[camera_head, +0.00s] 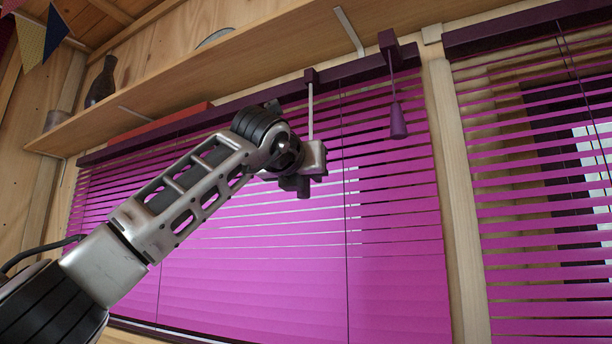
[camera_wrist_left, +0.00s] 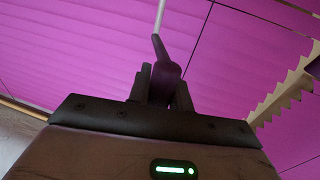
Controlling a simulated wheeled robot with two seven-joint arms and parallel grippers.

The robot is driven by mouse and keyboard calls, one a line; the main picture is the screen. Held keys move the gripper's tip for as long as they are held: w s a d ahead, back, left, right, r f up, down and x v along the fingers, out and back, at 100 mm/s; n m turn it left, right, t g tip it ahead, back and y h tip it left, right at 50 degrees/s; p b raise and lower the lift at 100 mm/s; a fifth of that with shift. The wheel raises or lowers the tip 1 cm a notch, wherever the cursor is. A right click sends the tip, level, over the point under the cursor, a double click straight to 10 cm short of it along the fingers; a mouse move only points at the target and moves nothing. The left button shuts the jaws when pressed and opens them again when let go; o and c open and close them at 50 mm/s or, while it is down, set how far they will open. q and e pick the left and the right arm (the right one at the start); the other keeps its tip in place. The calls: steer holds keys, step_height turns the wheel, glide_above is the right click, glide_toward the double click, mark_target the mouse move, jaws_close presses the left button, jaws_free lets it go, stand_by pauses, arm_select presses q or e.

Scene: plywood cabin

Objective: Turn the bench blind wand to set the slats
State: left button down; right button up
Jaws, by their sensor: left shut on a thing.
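The magenta blind (camera_head: 270,270) hangs below a dark purple headrail (camera_head: 240,103). Its lower slats look nearly closed, while thin pale gaps show between upper slats. The wand's thin pale rod (camera_head: 310,112) hangs from a small dark block on the headrail. My left gripper (camera_head: 310,174) is at the rod's lower end. In the left wrist view, my left gripper (camera_wrist_left: 162,88) is shut on the wand's dark purple handle (camera_wrist_left: 167,68), with the rod rising above it (camera_wrist_left: 159,16). The fingers hide part of the handle. My right gripper is not in view.
A purple cord pull (camera_head: 398,122) hangs right of the wand, apart from my gripper. A wooden shelf (camera_head: 230,60) runs above the headrail, with a dark vase (camera_head: 102,84) at left. A second magenta blind (camera_head: 540,215) hangs at right beyond a wooden post (camera_head: 455,200).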

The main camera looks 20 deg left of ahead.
arm_select(q)
steer(key=shift+a+r, duration=0.1)
stand_by(0.5)
steer(key=c, duration=1.3)
jaws_free()
steer(key=shift+s+b, duration=0.35)
steer(key=shift+s, duration=0.2)
steer(key=s+b, duration=0.4)
steer(key=s, duration=1.1)
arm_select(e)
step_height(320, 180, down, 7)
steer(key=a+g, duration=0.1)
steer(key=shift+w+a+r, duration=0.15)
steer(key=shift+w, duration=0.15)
